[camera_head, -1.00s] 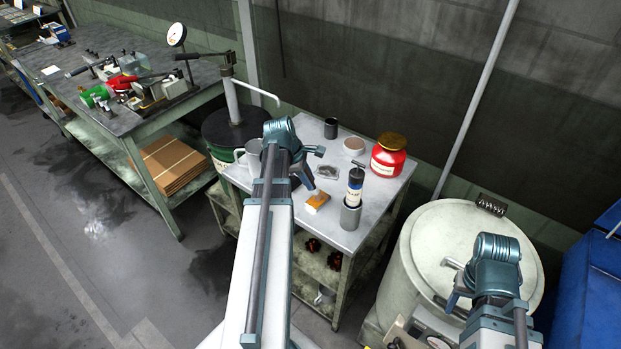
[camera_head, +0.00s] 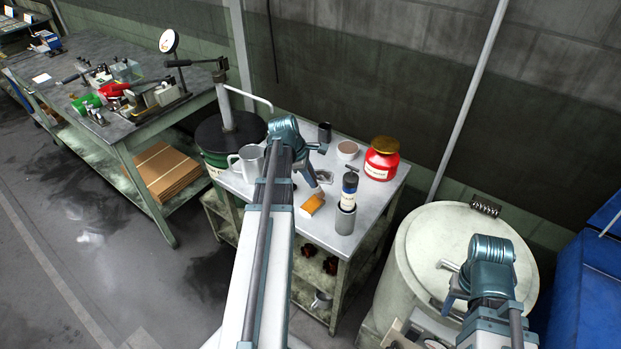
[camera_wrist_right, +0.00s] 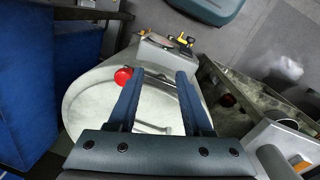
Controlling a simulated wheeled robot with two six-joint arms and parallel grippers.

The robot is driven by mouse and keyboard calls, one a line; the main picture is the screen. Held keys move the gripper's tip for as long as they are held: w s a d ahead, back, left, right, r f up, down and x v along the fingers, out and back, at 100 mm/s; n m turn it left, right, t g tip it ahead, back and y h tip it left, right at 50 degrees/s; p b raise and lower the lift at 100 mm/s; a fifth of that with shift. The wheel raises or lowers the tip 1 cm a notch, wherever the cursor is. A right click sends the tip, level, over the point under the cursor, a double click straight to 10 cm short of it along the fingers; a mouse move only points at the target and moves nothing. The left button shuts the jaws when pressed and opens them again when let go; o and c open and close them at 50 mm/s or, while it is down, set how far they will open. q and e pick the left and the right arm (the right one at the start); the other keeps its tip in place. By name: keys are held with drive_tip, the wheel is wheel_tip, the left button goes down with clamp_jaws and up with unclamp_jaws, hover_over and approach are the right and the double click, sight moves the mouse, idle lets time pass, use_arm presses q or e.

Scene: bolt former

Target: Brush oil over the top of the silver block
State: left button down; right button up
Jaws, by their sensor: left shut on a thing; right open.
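My left gripper (camera_head: 317,187) is over the front of the grey trolley top, mostly hidden behind its own arm. It is shut on a small orange-brown thing (camera_head: 313,204), which seems to be the brush; its contact with the trolley top cannot be told. My right gripper (camera_head: 453,292) is by the pale round drum at the right. The right wrist view shows its two blue fingers (camera_wrist_right: 160,76) apart and empty above the drum lid. The silver block cannot be picked out for certain; small metal pieces and a lever press (camera_head: 170,94) stand on the far left bench.
Open floor lies left.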

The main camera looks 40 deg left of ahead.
use_arm(q)
drive_tip(key=shift+r+p, duration=2.95)
drive_tip(key=shift+r, duration=0.05)
wheel_tip(320, 180, up, 3)
drive_tip(key=p, duration=0.3)
drive_tip(key=shift+r, duration=0.1)
drive_tip(key=shift+w+d+f+b, duration=0.15)
drive_tip(key=shift+d+f+b, duration=0.15)
drive_tip(key=shift+f+b, duration=0.25)
drive_tip(key=shift+w+d+f+b, duration=0.1)
drive_tip(key=shift+d+f+b, duration=0.2)
drive_tip(key=shift+f+b, duration=0.15)
drive_tip(key=shift+s+a, duration=0.1)
